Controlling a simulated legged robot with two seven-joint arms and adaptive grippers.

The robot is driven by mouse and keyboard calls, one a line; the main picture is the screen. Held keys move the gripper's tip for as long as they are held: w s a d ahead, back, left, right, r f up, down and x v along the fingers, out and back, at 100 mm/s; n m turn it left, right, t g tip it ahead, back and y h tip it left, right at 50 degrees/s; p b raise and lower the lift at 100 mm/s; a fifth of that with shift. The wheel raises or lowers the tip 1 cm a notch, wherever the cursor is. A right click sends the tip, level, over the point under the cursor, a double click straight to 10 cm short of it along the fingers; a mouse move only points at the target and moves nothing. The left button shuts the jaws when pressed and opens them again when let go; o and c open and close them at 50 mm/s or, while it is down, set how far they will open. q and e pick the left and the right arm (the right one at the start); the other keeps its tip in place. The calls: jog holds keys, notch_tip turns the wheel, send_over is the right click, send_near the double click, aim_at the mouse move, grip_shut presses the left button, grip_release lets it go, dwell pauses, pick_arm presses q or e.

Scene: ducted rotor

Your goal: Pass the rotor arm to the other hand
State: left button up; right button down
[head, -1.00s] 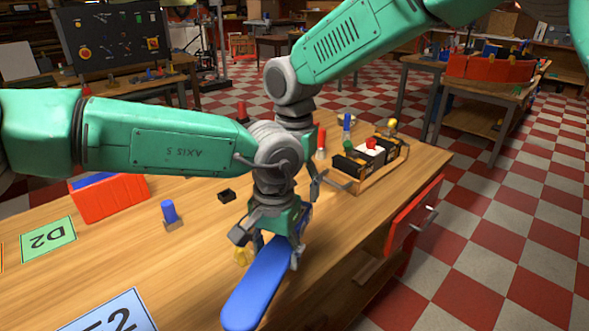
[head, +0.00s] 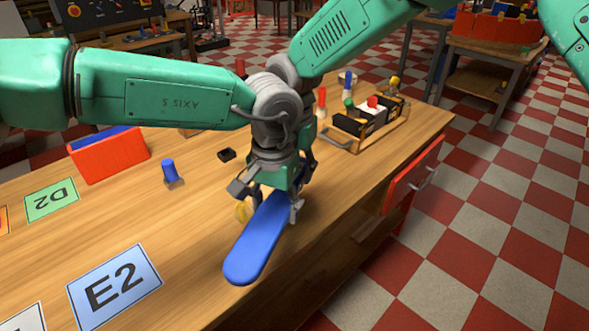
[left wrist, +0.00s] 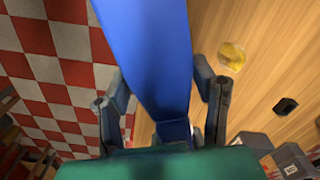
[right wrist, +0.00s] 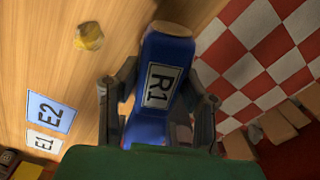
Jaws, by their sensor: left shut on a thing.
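The rotor arm is a long blue bar with a rounded end (head: 258,248), held tilted over the bench near its front edge. My left gripper (head: 271,206) is shut on it in the head view. In the left wrist view the bar (left wrist: 150,45) runs between the fingers. My right gripper is mostly hidden behind the left wrist in the head view.
On the bench are a yellow piece (head: 242,211) beside the bar, a small black block (head: 226,154), a blue-topped peg (head: 169,172), a red bin (head: 108,157), an E2 card (head: 114,286) and a wooden rack (head: 355,145). A red drawer (head: 412,175) sticks out at right.

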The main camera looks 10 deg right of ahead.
pick_arm(q)
jog(key=o, duration=1.5)
jog(key=shift+s+d, duration=0.1)
jog(key=shift+r, duration=0.1)
